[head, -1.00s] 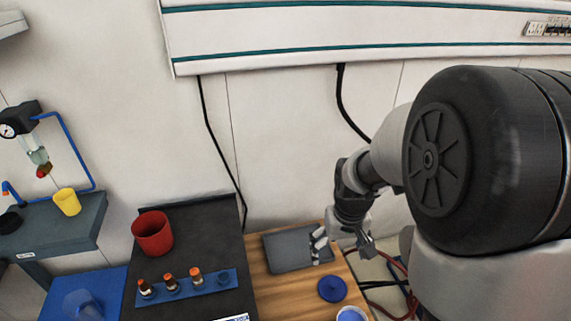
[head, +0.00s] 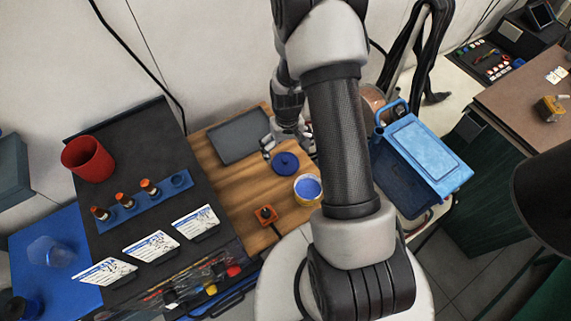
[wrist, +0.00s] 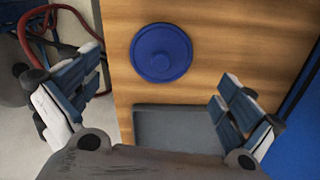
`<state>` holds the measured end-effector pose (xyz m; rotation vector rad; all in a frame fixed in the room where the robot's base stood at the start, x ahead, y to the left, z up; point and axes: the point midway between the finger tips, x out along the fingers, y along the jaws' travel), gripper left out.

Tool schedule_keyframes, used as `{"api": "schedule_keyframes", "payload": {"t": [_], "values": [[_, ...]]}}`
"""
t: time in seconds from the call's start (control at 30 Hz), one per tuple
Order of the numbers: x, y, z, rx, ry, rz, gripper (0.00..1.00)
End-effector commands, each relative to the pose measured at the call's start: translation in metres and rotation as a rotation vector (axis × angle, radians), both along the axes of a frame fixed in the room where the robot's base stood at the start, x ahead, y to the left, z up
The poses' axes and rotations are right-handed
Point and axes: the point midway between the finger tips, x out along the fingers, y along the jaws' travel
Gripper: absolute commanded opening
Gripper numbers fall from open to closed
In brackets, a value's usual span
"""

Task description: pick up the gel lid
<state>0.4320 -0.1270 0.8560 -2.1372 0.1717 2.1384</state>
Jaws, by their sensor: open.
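The gel lid is a round, flat blue lid (head: 285,163) with a small knob, lying on the wooden board. In the wrist view the lid (wrist: 161,53) is seen from above, knob up, ahead of the fingers and roughly between their lines. My gripper (head: 288,138) is just behind the lid in the head view, apart from it. In the wrist view my gripper (wrist: 157,95) has its two fingers spread wide with nothing between them. An open tub (head: 307,188) with blue contents stands right of the lid, partly beside my arm.
A grey tray (head: 238,137) lies behind and left of the lid. A small orange box (head: 265,215) with a black knob sits in front. A red cup (head: 88,158) and blue vial rack (head: 128,211) stand on the dark left surface. A blue bin (head: 425,150) is at right.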

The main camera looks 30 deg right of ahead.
Motion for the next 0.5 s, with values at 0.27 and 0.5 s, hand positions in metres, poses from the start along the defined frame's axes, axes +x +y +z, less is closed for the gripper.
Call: {"api": "schedule_keyframes", "payload": {"t": [0.27, 0.5], "values": [[0.000, 0.001, -0.018, 0.000, 0.000, 0.000, 1.00], [-0.003, 0.003, -0.053, 0.001, 0.002, 0.000, 1.00]]}}
